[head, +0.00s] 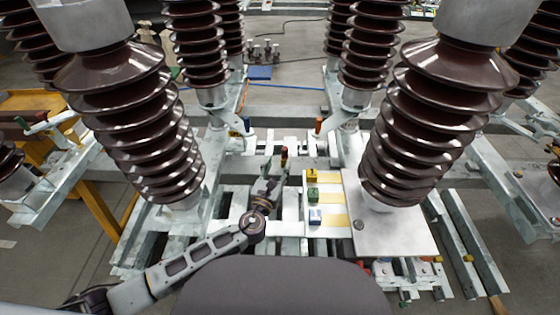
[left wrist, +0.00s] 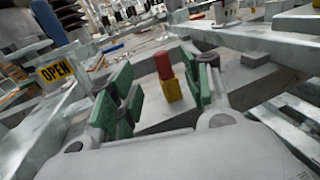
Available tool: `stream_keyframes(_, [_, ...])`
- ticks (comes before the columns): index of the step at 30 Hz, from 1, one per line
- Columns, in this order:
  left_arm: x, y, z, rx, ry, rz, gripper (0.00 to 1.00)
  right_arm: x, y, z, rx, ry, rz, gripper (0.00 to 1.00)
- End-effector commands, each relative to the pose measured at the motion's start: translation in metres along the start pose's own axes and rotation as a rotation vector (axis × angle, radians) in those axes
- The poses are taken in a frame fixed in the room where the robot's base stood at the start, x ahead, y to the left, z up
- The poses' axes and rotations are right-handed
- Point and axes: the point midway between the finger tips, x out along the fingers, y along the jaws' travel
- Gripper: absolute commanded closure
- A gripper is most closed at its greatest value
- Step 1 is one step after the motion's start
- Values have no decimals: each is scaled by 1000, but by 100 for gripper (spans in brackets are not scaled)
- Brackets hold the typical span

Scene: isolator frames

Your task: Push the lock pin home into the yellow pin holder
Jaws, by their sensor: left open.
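The lock pin (left wrist: 163,65) shows as a red upright cap in the left wrist view, directly above the yellow pin holder (left wrist: 172,91). The pin's shaft cannot be made out. The red pin also shows small in the head view (head: 284,151), just beyond my left gripper (head: 270,183). My left gripper is open, with its green-padded fingers spread to either side of the pin and holder in the left wrist view. I see gaps at both sides and no clear contact. My right gripper is not in view.
Large brown ribbed insulators (head: 135,115) stand left and right (head: 435,105) of the work area. A yellow OPEN sign (left wrist: 57,70) is at left. Galvanised beams surround the gripper.

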Motion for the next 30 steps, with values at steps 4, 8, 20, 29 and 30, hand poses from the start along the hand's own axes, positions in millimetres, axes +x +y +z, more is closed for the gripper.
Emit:
stream_keyframes(4, [-18,0,-1,-1,2,0,51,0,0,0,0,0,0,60])
stream_keyframes(8, [-29,0,0,-1,1,0,51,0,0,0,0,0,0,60])
stream_keyframes(20, [-38,0,0,-1,0,0,51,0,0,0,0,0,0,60])
stream_keyframes(29, [-38,0,0,-1,0,0,51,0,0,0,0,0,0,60])
stream_keyframes(30, [-38,0,0,-1,0,0,51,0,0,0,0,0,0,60])
